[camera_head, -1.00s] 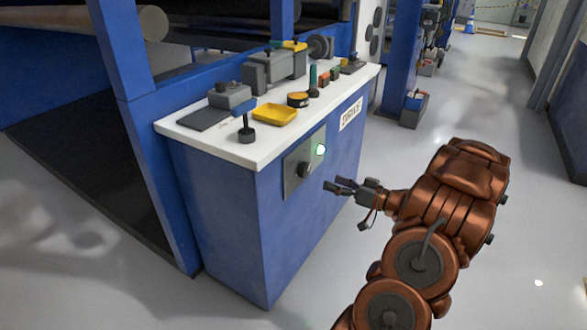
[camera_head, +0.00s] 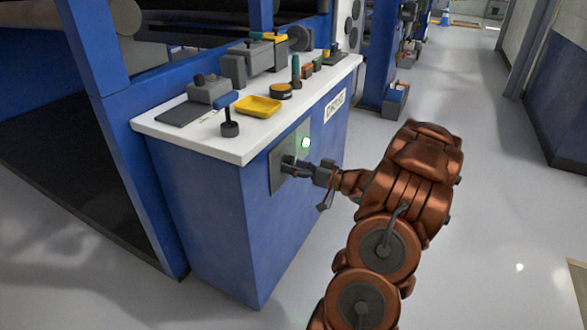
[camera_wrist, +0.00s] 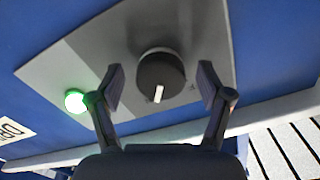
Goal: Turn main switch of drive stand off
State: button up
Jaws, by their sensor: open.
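The drive stand (camera_head: 215,215) is a blue cabinet with a white top. A grey switch plate (camera_head: 277,178) is on its side, with a lit green lamp (camera_head: 306,142). In the wrist view the main switch (camera_wrist: 160,74) is a round dark knob with a white pointer mark directed toward the bottom of the picture. The green lamp (camera_wrist: 75,101) glows to its left. My gripper (camera_wrist: 161,86) is open, with one finger on each side of the knob and a visible gap to it on both sides. In the head view my gripper (camera_head: 292,167) is at the plate and hides most of the knob.
A toolbox (camera_head: 395,100) stands on the floor behind. Open grey floor (camera_head: 480,170) lies to the right.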

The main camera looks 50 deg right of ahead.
jog(key=shift+w, duration=0.1)
jog(key=c, duration=1.2)
